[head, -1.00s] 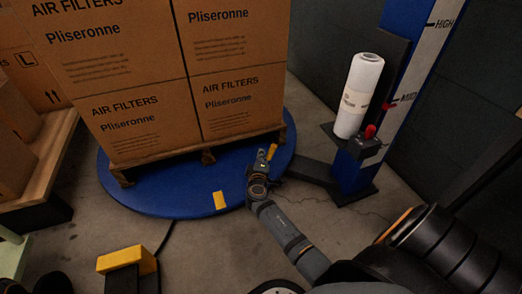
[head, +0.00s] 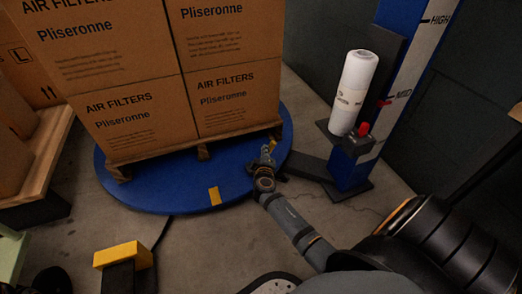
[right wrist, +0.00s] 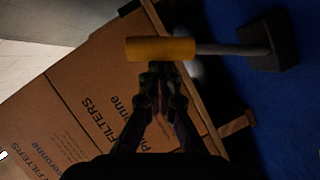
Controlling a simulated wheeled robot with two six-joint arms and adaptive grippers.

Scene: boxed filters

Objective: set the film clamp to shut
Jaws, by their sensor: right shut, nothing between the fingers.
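The film clamp shows in the right wrist view as a yellow grip (right wrist: 160,48) on a grey rod running to a dark block (right wrist: 278,38) above the blue turntable. In the head view its yellow grip (head: 271,147) is small, at the pallet's right front corner, partly hidden by my gripper. My right gripper (head: 267,155) is shut and empty, close to the grip. In the right wrist view the fingers (right wrist: 163,85) point at the grip, their tips just below it; contact is unclear. My left gripper is out of view.
Stacked filter boxes (head: 128,120) stand on a pallet on the blue turntable (head: 150,195). To the right, a blue post (head: 352,172) carries a white film roll (head: 354,90) and a red knob (head: 363,129). A yellow-topped block (head: 123,254) stands at lower left.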

